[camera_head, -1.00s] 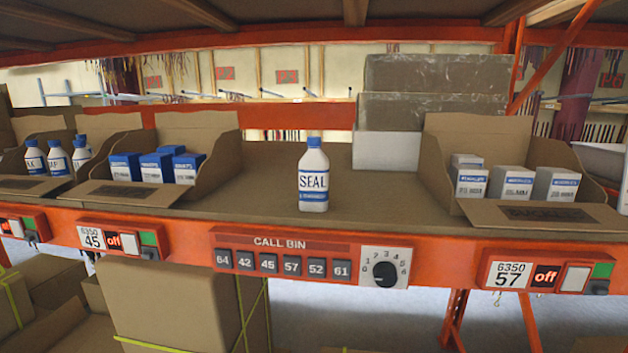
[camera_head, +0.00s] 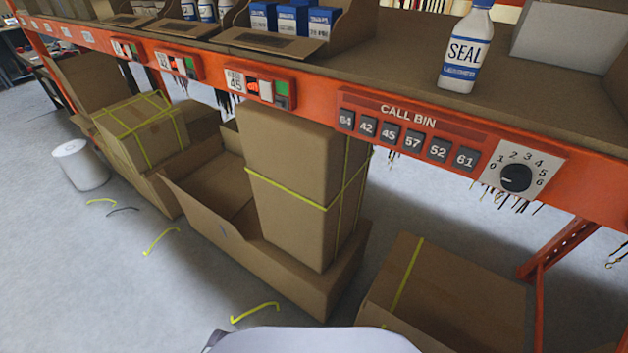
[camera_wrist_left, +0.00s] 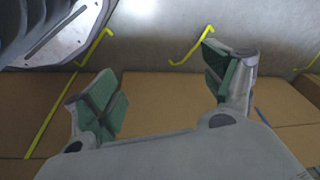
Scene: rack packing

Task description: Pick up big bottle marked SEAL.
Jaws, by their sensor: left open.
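The big bottle marked SEAL (camera_head: 463,52) stands upright on the brown shelf, close to the front edge above the CALL BIN panel. Neither gripper shows in the head view.
The orange shelf beam carries the CALL BIN panel (camera_head: 410,137) with a black dial (camera_head: 516,178). Left of the bottle is an open carton with blue-white boxes (camera_head: 293,18). Below stand strapped cardboard boxes (camera_head: 300,190). A white bin (camera_head: 80,165) and yellow straps lie on the floor.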

